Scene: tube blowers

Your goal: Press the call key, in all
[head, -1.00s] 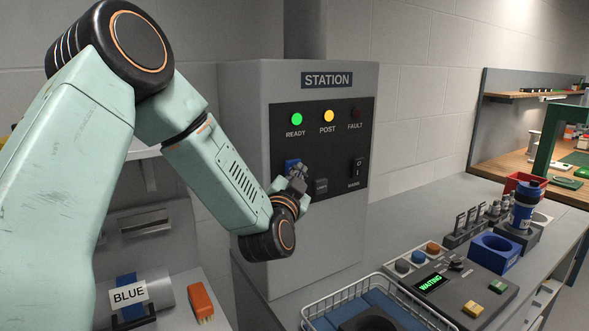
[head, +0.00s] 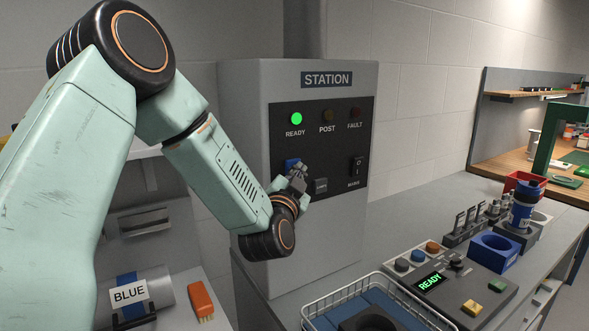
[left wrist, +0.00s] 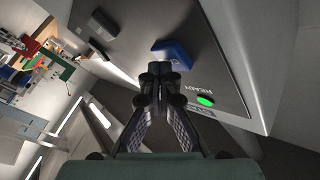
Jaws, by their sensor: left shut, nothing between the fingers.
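The grey station cabinet (head: 240,120) has a dark panel (head: 340,135) with a lit green READY lamp (head: 296,119) and dark POST and FAULT lamps. A blue key (head: 291,165) sits low on the panel at left, partly hidden by my left gripper (head: 299,170). It also shows in the left wrist view (left wrist: 174,52), just beyond the fingertips (left wrist: 158,72). My left gripper is shut and empty, very close to it; I cannot tell whether they touch. A dark square key (head: 321,186) is right of the gripper. No call label is readable. My right gripper is not in view.
The MAINS switch (head: 358,167) is at the panel's right. A console display (head: 430,282) reads READY, with several buttons around it. A wire basket (head: 320,303), a blue holder (head: 494,252) and a red bin (head: 517,181) stand on the bench. A BLUE-labelled cylinder (head: 158,287) lies at left.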

